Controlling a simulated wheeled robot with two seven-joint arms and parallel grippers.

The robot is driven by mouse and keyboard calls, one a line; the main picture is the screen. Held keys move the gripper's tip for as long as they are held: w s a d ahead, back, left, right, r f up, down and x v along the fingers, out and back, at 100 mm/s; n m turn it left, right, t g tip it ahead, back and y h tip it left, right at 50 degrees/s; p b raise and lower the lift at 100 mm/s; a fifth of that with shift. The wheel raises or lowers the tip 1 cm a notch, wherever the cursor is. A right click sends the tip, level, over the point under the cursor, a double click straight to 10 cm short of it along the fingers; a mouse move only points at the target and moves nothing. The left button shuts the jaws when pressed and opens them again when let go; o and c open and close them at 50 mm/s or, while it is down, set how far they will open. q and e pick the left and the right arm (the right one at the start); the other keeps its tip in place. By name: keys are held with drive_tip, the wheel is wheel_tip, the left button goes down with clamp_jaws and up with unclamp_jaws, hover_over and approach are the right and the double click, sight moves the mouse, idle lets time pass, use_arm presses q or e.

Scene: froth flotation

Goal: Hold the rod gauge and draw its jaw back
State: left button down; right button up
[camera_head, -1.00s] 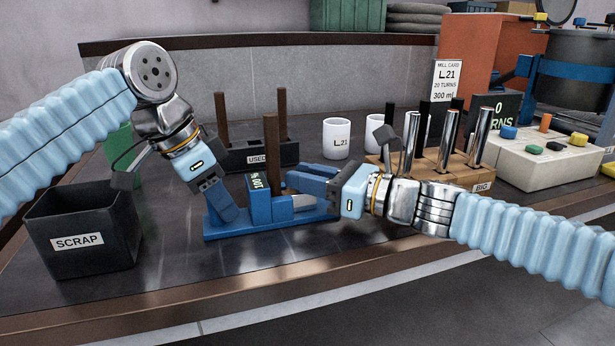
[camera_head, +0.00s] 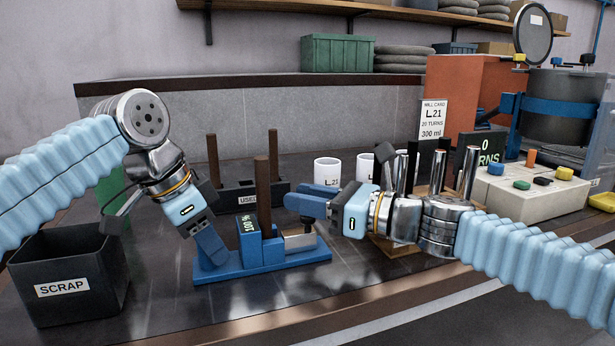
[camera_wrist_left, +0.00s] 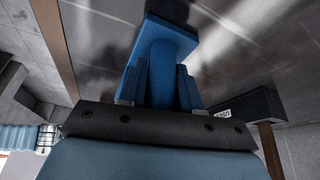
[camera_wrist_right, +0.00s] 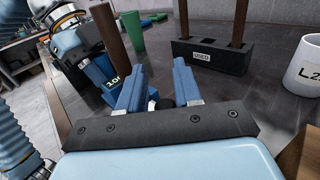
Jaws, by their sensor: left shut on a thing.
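The blue rod gauge (camera_head: 290,262) lies on the bench, its display (camera_head: 250,234) reading 100 %. A brown rod (camera_head: 262,180) stands upright at it; whether the jaw touches it I cannot tell. My left gripper (camera_head: 203,238) is shut on the gauge's blue upright post at its left end; the left wrist view shows the post (camera_wrist_left: 162,65) between the fingers. My right gripper (camera_head: 302,200) is open above the gauge's right end. A dark knob (camera_head: 307,221) shows just below its fingers, over the pale jaw part (camera_head: 300,242). The right wrist view shows a gap between the fingers (camera_wrist_right: 158,75).
A black scrap bin (camera_head: 65,275) stands at the left. The black USED rack (camera_head: 235,197) with brown rods is behind the gauge. White cups (camera_head: 327,172), a wooden rack with steel rods (camera_head: 468,165) and a beige control box (camera_head: 530,195) stand to the right.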

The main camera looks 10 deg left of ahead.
wheel_tip(320, 180, up, 7)
drive_tip(key=shift+f, duration=0.2)
use_arm(q)
drive_tip(key=c, duration=0.7)
unclamp_jaws()
